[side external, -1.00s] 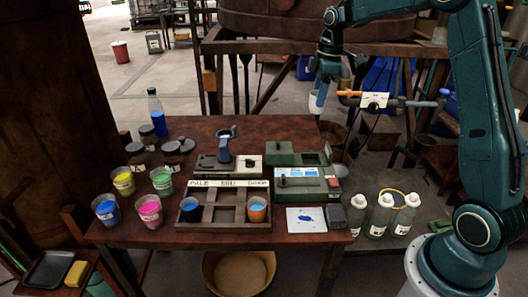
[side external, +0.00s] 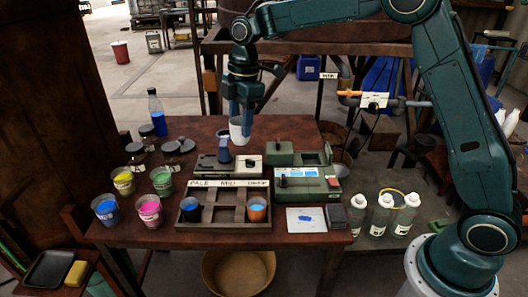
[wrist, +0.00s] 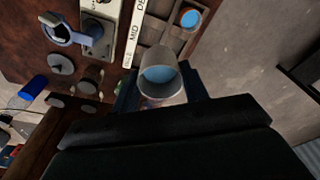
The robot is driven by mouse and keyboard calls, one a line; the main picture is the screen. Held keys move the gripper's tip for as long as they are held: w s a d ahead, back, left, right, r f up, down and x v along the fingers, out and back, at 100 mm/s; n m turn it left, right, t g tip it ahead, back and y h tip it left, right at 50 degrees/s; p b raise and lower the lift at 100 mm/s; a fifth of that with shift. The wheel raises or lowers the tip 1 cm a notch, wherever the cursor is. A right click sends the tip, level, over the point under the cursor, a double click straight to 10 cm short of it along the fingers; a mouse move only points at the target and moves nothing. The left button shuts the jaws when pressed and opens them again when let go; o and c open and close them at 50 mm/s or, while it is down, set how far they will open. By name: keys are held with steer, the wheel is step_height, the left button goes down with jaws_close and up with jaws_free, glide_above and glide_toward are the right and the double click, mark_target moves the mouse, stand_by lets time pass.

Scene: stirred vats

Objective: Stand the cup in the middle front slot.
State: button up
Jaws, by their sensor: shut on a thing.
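My gripper (side external: 241,100) is shut on a pale cup (side external: 237,131), holding it upright in the air above the back of the table. The wrist view shows the cup (wrist: 172,96) between the fingers with light blue liquid inside. The wooden rack (side external: 226,223) stands at the table's front, labelled along its back edge with PALE and MID legible. Its front left slot holds a cup of blue (side external: 190,208) and its front right slot an orange-brown cup (side external: 257,210) with light blue liquid. The middle front slot between them is empty.
A device with a blue-ringed holder (side external: 224,152) and a green-grey machine (side external: 306,182) stand behind the rack. Several paint cups, including a pink one (side external: 148,209), stand left of it. A blue bottle (side external: 157,114) is at the back left. A marked card (side external: 306,220) lies right.

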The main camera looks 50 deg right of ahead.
steer(key=s+a+n, duration=0.1)
steer(key=a+n, duration=0.1)
steer(key=a, duration=0.7)
steer(key=f, duration=2)
steer(key=shift+s+d+f, duration=0.1)
steer(key=shift+s+d, duration=0.1)
steer(key=shift+f, duration=0.15)
steer(key=o, duration=1)
step_height(320, 180, up, 12)
steer(key=d, duration=0.1)
steer(key=shift+d, duration=0.25)
